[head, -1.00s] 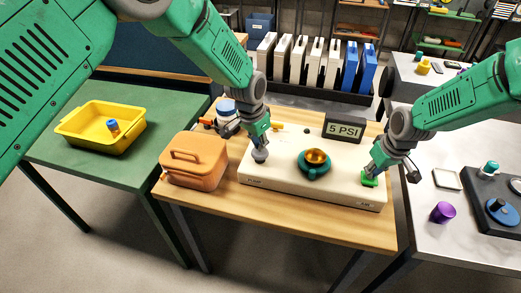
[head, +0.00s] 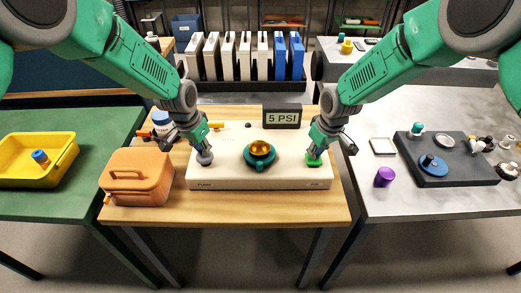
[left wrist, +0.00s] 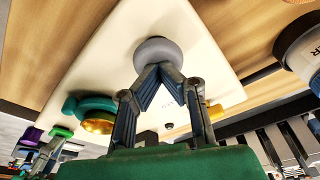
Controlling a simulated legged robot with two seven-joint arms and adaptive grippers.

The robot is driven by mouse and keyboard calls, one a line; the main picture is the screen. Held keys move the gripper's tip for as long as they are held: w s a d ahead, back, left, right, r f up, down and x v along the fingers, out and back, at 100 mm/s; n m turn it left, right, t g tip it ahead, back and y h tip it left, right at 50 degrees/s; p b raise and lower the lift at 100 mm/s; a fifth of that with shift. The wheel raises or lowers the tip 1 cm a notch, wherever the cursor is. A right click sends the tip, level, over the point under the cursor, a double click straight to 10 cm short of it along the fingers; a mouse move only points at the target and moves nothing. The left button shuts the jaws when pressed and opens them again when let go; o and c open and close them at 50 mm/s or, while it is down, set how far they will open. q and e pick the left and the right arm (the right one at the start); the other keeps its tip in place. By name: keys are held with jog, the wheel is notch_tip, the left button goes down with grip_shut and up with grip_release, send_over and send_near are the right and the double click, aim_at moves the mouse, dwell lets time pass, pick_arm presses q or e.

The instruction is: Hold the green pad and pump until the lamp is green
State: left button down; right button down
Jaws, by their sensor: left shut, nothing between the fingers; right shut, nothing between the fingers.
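A cream box (head: 232,177) on the wooden table carries a grey knob, a lamp and a green pad. My left gripper (head: 203,149) is shut with its fingertips at the top of the round grey knob (head: 205,159), which also shows in the left wrist view (left wrist: 158,52). The lamp (head: 260,148) is an amber dome in a teal ring. My right gripper (head: 317,150) is shut, its tips down at the green pad (head: 313,160) and partly covering it; whether the pad is pressed down I cannot tell. A display (head: 282,118) behind reads 5 PSI.
An orange lidded case (head: 137,178) stands left of the box. A white-and-blue jar (head: 162,124) is behind my left gripper. A yellow tray (head: 38,160) sits on the green table at left. A purple cylinder (head: 384,177) and dark board (head: 455,165) are on the right table.

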pick_arm(q)
jog(key=shift+f, duration=0.45)
jog(key=shift+r, duration=1.1)
jog(key=shift+f, duration=1.1)
jog(key=shift+r, duration=1.2)
